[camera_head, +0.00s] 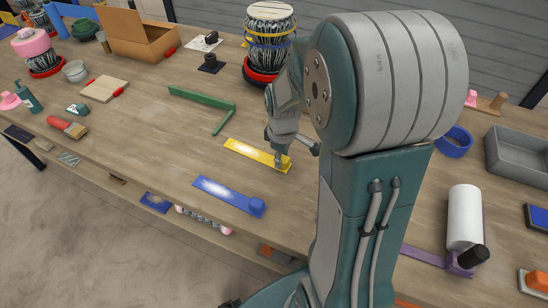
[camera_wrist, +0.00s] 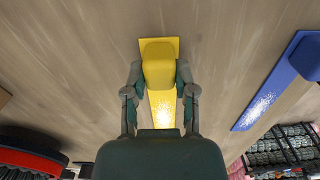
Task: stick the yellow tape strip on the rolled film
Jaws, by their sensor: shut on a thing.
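The yellow tape strip (camera_head: 250,151) lies on the wooden table in the head view, with a raised yellow block at its right end. My gripper (camera_head: 281,160) is down at that end. In the wrist view, the fingers of my gripper (camera_wrist: 159,80) are closed on both sides of the yellow block (camera_wrist: 158,68). The glossy strip runs back under the gripper, partly hidden. A white roll (camera_head: 464,215), which looks like the rolled film, stands at the right of the table beside a black cylinder and a purple piece; no tape shows on it.
A blue strip (camera_head: 226,195) with a block lies near the front edge. A green L-shaped bar (camera_head: 203,97) lies behind the yellow strip. A patterned drum (camera_head: 268,50) stands at the back. A blue tape ring (camera_head: 455,142) and grey tray (camera_head: 518,155) are at the right.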

